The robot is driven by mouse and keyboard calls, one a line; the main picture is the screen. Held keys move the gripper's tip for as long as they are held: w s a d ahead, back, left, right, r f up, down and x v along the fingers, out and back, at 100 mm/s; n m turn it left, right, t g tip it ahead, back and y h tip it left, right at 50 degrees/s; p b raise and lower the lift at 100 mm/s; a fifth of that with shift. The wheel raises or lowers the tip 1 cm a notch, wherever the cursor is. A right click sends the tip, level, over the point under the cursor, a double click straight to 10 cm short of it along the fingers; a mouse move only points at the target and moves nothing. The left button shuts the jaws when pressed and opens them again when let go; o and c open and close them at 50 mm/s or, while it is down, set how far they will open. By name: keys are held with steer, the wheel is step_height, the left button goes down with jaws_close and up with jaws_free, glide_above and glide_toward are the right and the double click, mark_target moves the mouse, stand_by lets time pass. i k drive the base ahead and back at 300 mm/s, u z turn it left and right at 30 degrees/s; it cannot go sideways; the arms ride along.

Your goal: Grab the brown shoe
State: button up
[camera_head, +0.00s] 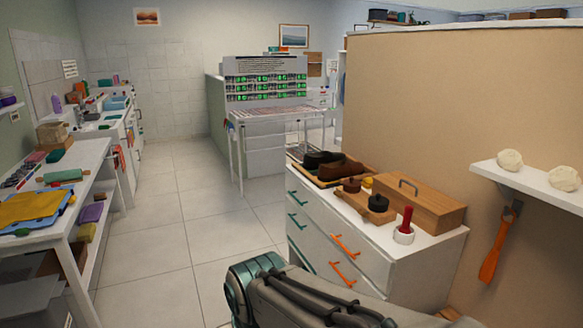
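A brown shoe (342,167) lies in a shallow tray at the far left end of the white dresser's top. A black shoe (322,158) lies right beside it, partly overlapping it in this view. My gripper is not in view; only a grey and teal part of my own arm shows at the bottom, in front of the dresser and well apart from the shoes.
The white dresser (331,255) also bears a wooden box (425,206), shoe-polish-like round items (378,202) and a red-handled item (407,219). A tan partition (460,110) stands behind it, with a white shelf (530,183) at right. Tiled floor (175,235) is clear at left.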

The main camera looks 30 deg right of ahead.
mark_target(336, 170)
steer(key=u, duration=0.05)
steer(key=i, duration=1.5)
steer(key=z, duration=0.6)
steer(key=i, duration=1.25)
steer(key=z, duration=1.6)
steer(key=i, duration=0.75)
steer(key=z, duration=0.7)
